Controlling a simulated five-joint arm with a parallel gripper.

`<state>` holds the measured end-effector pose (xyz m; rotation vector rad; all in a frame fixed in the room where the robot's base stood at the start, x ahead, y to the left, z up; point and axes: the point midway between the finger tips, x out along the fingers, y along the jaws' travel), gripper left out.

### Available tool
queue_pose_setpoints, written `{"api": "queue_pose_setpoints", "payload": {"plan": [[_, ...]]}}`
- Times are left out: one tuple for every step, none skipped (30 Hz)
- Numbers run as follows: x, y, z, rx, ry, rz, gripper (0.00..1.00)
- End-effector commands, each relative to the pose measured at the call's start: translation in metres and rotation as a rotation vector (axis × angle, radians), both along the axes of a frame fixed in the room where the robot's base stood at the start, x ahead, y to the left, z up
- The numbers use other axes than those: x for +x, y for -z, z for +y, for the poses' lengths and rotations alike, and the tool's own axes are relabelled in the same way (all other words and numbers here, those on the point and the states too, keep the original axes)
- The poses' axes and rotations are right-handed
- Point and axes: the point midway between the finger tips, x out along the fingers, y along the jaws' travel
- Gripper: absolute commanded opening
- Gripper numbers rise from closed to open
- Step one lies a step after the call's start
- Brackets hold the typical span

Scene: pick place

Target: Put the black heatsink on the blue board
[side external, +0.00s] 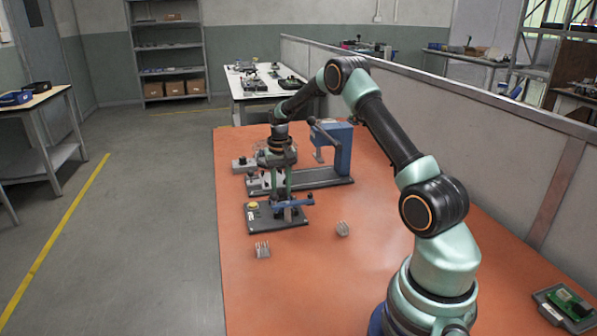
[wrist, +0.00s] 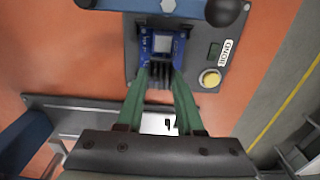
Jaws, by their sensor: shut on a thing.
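My gripper (wrist: 160,76) is shut on the black heatsink (wrist: 159,82), whose fins show between the green fingers in the wrist view. The blue board (wrist: 149,46) lies in a dark fixture (wrist: 207,50), with a pale square chip in its middle. The heatsink overlaps the near part of the board in this view; I cannot tell whether it touches it. In the side view my gripper (side external: 281,190) points down over the fixture (side external: 262,218), and the heatsink and the board are too hidden or small to make out.
Two grey finned heatsinks (side external: 262,249) (side external: 342,229) stand on the orange table (side external: 300,275). A blue lever press (side external: 340,150) stands behind the fixture. The fixture has a yellow button (wrist: 210,78) and a blue bar with dark knobs (wrist: 225,8). A green board (side external: 565,302) lies at the front right.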

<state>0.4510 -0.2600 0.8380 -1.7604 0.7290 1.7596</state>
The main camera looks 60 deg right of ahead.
Motion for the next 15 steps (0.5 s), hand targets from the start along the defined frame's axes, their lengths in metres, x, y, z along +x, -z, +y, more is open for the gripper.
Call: {"api": "queue_pose_setpoints", "payload": {"plan": [[0.0, 0.0, 0.0, 0.0, 0.0, 0.0, 0.0], [0.0, 0.0, 0.0, 0.0, 0.0, 0.0, 0.0], [0.0, 0.0, 0.0, 0.0, 0.0, 0.0, 0.0], [0.0, 0.0, 0.0, 0.0, 0.0, 0.0, 0.0], [0.0, 0.0002, 0.0, 0.0, 0.0, 0.0, 0.0], [0.0, 0.0005, 0.0, 0.0, 0.0, 0.0, 0.0], [0.0, 0.0008, 0.0, 0.0, 0.0, 0.0, 0.0], [0.0, 0.0013, 0.0, 0.0, 0.0, 0.0, 0.0], [0.0, 0.0019, 0.0, 0.0, 0.0, 0.0, 0.0], [0.0, 0.0026, 0.0, 0.0, 0.0, 0.0, 0.0], [0.0, 0.0032, 0.0, 0.0, 0.0, 0.0, 0.0], [0.0, 0.0042, 0.0, 0.0, 0.0, 0.0, 0.0], [0.0, 0.0049, 0.0, 0.0, 0.0, 0.0, 0.0], [0.0, 0.0056, 0.0, 0.0, 0.0, 0.0, 0.0], [0.0, 0.0065, 0.0, 0.0, 0.0, 0.0, 0.0]]}}
